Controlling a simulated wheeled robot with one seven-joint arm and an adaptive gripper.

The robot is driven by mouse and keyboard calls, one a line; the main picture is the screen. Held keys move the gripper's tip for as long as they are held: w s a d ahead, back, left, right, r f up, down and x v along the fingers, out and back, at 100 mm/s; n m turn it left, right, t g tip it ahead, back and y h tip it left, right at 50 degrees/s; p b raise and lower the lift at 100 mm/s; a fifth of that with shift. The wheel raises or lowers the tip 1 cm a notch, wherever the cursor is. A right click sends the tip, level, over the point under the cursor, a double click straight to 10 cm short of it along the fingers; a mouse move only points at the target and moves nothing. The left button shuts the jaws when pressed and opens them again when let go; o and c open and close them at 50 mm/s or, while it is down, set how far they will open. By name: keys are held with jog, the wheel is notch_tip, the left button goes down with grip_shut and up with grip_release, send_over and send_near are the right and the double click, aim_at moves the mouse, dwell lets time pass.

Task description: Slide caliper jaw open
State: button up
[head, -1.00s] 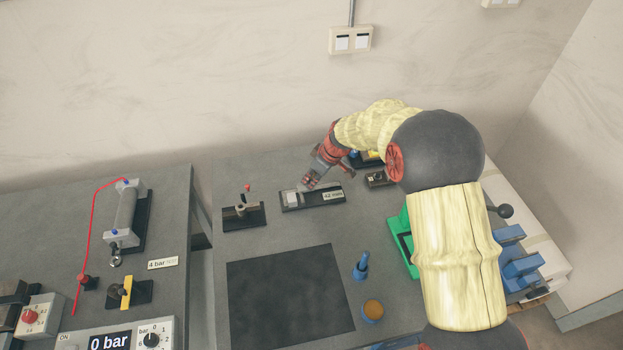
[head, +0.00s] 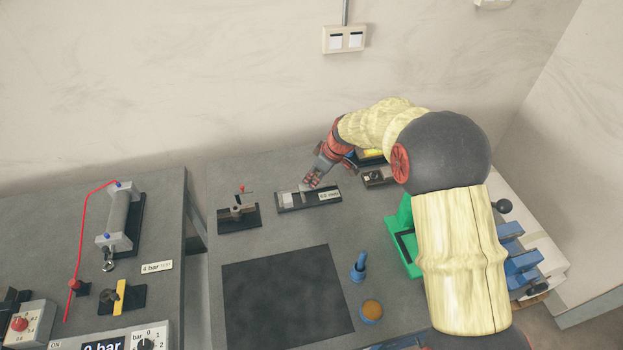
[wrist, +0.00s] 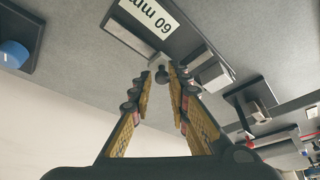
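The caliper (head: 285,201) is a dark flat bar with pale grey parts and a white label on the right bench, seen in the head view. In the wrist view the caliper (wrist: 185,38) runs across the top, and its label (wrist: 150,22), upside down, reads 60 mm. A grey block (wrist: 213,73) stands on it. My gripper (head: 312,182) is over the caliper's middle. In the wrist view my gripper (wrist: 160,74) has its fingertips close together on either side of a small dark round knob (wrist: 162,72). The jaw under the knob is partly hidden by the fingers.
A small fixture with a red-tipped lever (head: 240,212) stands left of the caliper. A dark mat (head: 288,298) lies in front. A blue holder (head: 359,268) and a green fixture (head: 404,235) stand to the right. Bare bench surrounds the caliper's front.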

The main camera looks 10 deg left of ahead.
jog(key=o, duration=0.4)
jog(key=v, duration=1.2)
jog(key=shift+w, duration=0.1)
